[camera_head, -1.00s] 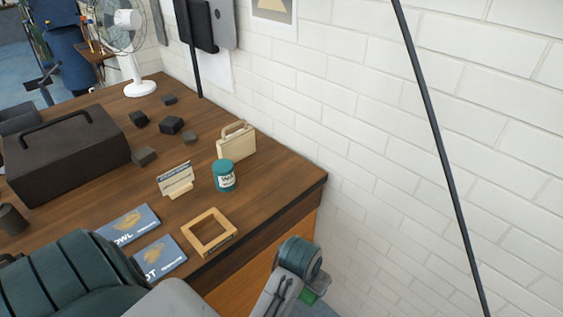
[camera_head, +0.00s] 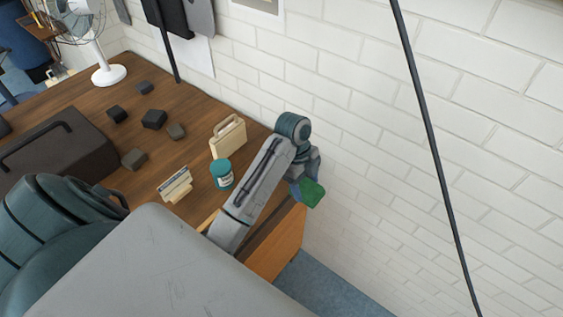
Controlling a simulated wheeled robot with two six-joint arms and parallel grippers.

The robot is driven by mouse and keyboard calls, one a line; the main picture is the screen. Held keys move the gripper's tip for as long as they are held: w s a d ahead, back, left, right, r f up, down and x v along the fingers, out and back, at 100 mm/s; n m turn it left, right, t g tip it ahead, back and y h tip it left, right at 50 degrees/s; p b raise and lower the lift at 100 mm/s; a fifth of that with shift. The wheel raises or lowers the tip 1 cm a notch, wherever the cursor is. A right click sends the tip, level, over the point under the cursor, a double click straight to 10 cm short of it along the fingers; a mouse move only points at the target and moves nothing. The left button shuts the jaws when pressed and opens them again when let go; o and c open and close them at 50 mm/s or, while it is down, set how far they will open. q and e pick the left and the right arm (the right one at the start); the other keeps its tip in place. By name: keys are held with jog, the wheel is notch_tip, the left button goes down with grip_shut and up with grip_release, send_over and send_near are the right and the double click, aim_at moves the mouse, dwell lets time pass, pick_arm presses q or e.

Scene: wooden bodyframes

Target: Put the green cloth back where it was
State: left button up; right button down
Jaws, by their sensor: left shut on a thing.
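The green cloth (camera_head: 311,193) hangs at the end of my left arm, off the right end of the wooden table (camera_head: 91,97), in front of the white brick wall. My left gripper (camera_head: 304,182) is shut on the cloth; its fingers are partly hidden by the wrist. My right gripper is not in view.
On the table stand a teal jar (camera_head: 221,175), a cream case-shaped wooden piece (camera_head: 228,137), a small sign (camera_head: 175,184), several dark blocks (camera_head: 154,119) and a dark toolbox (camera_head: 62,150). A white fan (camera_head: 108,75) stands at the back. A dark pole (camera_head: 434,150) crosses the right side.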

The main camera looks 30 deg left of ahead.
pick_arm(q)
jog(key=w+a+b, duration=0.2)
jog(key=a, duration=0.2)
jog(key=w+a+f+b, duration=0.1)
jog(key=w+a+b, duration=0.1)
jog(key=a, duration=0.2)
jog(key=w+a+b, duration=0.2)
jog(key=a, duration=0.2)
jog(key=shift+w+a+f, duration=0.3)
jog(key=shift+w+f, duration=0.1)
jog(key=shift+w+a, duration=0.15)
jog(key=shift+a, duration=0.15)
notch_tip(320, 180, down, 3)
jog(key=shift+r+p, duration=0.1)
jog(key=shift+p, duration=0.75)
jog(key=shift+f, duration=0.25)
jog(key=shift+f, duration=0.1)
